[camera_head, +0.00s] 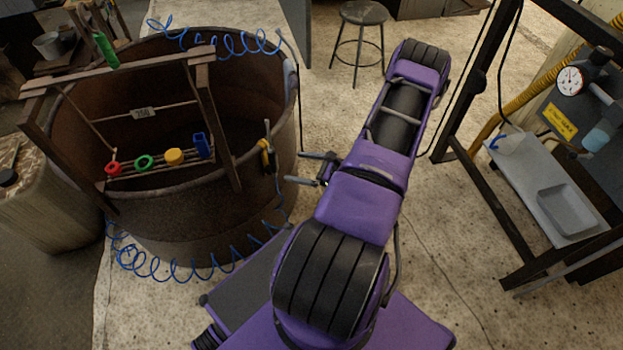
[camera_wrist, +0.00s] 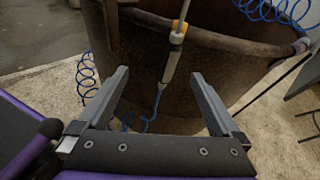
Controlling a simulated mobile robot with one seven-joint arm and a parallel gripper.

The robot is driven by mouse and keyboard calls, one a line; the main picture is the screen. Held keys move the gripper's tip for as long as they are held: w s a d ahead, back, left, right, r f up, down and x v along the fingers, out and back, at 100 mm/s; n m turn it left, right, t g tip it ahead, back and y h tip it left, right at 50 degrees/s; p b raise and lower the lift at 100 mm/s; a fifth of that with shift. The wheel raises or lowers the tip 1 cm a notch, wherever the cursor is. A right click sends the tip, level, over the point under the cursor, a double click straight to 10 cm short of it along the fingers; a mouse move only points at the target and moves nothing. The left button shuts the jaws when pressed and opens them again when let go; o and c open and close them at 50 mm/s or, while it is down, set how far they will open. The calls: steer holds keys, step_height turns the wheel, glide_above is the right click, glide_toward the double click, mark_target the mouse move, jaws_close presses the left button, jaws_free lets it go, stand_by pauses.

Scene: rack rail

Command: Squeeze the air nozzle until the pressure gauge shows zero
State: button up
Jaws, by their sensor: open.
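The air nozzle (camera_head: 267,152) hangs upright on the right outer side of a rusty round tub, with yellow on its body and a blue coiled hose running from its lower end. In the wrist view the nozzle (camera_wrist: 174,62) stands ahead, between the lines of my two fingers and beyond their tips. My gripper (camera_head: 318,168) is open and empty, just right of the nozzle and apart from it. Its two fingers also show in the wrist view (camera_wrist: 160,76). The pressure gauge (camera_head: 570,81) is a white round dial on the rack at right; its reading is too small to tell.
The rusty tub (camera_head: 190,225) carries a wooden frame with red, green, yellow and blue pieces. Blue coiled hose (camera_head: 165,268) loops around its base. A dark rack with a grey shelf (camera_head: 535,175) and tray (camera_head: 568,212) stands right. A stool (camera_head: 362,15) stands behind on open floor.

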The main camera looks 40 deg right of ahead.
mark_target(277, 164)
steer(key=w+f+m+b, duration=0.1)
steer(key=w, duration=0.2)
steer(key=w+a+f+m+t+h+b, duration=0.1)
steer(key=w+f, duration=0.1)
steer(key=w, duration=0.1)
steer(key=w+f+m+h+b, duration=0.1)
steer(key=w+f, duration=0.1)
steer(key=w, duration=0.1)
steer(key=shift+w+a+f+t+b, duration=0.2)
steer(key=shift+f+t+b, duration=0.1)
steer(key=shift+b, duration=0.1)
steer(key=shift+w+a, duration=0.1)
steer(key=shift+w, duration=0.55)
steer(key=c, duration=1.5)
steer(key=shift+o, duration=0.2)
steer(key=shift+r, duration=0.1)
